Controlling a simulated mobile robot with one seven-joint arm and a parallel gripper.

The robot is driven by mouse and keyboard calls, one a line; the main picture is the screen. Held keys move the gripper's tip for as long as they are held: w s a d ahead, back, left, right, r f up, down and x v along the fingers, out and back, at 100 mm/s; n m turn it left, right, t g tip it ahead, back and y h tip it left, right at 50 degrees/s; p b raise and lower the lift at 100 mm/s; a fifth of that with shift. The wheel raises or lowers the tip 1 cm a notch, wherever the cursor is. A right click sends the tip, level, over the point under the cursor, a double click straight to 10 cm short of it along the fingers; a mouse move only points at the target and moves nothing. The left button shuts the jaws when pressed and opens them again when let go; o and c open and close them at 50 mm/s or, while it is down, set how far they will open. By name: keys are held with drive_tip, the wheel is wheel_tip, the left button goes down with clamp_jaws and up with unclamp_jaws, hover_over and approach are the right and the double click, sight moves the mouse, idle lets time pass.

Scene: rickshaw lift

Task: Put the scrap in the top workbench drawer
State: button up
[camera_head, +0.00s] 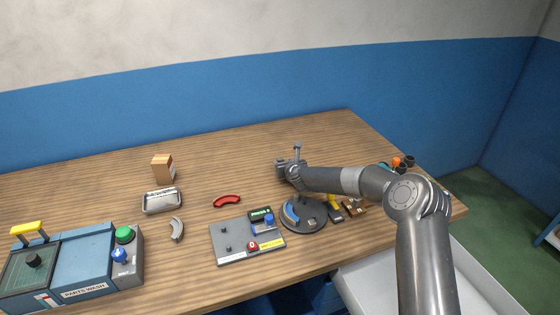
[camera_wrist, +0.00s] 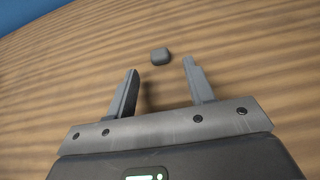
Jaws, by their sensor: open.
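A small dark grey block, which looks like the scrap (camera_wrist: 161,56), lies on the wooden tabletop in the wrist view. It sits just beyond my gripper's fingertips, roughly centred between their lines. My gripper (camera_wrist: 161,68) is open with nothing between its fingers. In the head view my gripper (camera_head: 289,168) is over the back middle of the workbench (camera_head: 100,193); I cannot make out the scrap there. A pale grey drawer (camera_head: 365,292) appears pulled out below the bench's front edge at lower right. My arm covers part of it.
A round dark stand (camera_head: 304,222) and a grey control plate (camera_head: 232,250) are in front of my gripper. A red curved part (camera_head: 227,201), a metal tray (camera_head: 160,206), a grey curved part (camera_head: 177,229), a cardboard box (camera_head: 163,168) and a parts washer (camera_head: 85,265) are further left.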

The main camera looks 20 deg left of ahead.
sight(280, 159)
drive_tip(key=shift+x, duration=1.5)
drive_tip(key=shift+r, duration=0.1)
clamp_jaws()
